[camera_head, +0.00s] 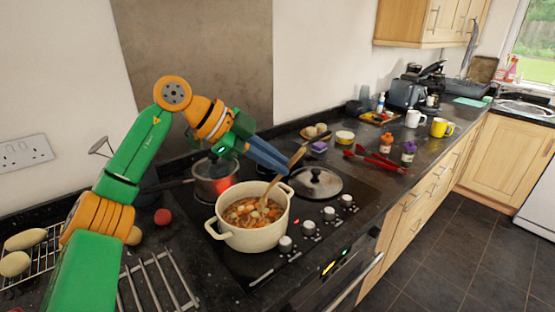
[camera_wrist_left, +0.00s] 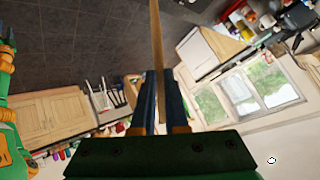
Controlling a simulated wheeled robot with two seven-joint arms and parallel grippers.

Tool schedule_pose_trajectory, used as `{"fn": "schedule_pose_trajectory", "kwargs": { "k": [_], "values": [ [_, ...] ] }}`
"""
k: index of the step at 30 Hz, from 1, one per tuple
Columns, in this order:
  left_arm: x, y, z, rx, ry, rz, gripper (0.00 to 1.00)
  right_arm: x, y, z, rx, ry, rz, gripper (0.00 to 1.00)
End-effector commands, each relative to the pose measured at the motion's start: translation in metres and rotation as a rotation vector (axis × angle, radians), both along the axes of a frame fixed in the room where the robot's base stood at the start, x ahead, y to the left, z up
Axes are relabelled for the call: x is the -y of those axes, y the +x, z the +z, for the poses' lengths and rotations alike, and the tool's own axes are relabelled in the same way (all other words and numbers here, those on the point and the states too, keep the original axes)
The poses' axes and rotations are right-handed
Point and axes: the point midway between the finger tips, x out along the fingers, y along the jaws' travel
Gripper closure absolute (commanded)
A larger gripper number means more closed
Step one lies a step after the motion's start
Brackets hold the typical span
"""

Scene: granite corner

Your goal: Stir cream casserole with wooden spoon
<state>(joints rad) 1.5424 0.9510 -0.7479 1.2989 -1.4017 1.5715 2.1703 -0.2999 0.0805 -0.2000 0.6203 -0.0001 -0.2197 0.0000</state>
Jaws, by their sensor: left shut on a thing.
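The cream casserole (camera_head: 254,237) stands on the front of the hob and holds an orange-brown stew with pale and orange chunks. The wooden spoon (camera_head: 273,187) slants down into the stew, its lower end hidden in it. My left gripper (camera_head: 284,169) is above the casserole's back right rim and is shut on the spoon's upper handle. In the left wrist view the spoon's handle (camera_wrist_left: 157,35) runs up between the blue fingers (camera_wrist_left: 157,85).
Hob knobs (camera_head: 309,228) line the front. A wire rack (camera_head: 160,280) lies at the left.

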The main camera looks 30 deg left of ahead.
Motion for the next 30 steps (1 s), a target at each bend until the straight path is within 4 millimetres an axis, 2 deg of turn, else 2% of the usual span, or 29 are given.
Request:
{"fn": "schedule_pose_trajectory", "kwargs": {
  "k": [15, 21, 30],
  "values": [
    [-0.034, 0.014, -0.061, -0.003, 0.000, 0.000, 1.00, 0.000, 0.000, -0.011, 0.000, 0.000, 0.000, 0.54],
    [-0.041, 0.017, -0.072, -0.001, 0.000, -0.001, 1.00, 0.000, 0.000, -0.012, -0.001, 0.000, 0.000, 0.54],
    [-0.042, 0.018, -0.074, 0.001, 0.001, -0.001, 1.00, 0.000, 0.000, -0.012, -0.001, 0.000, 0.000, 0.54]
  ]
}}
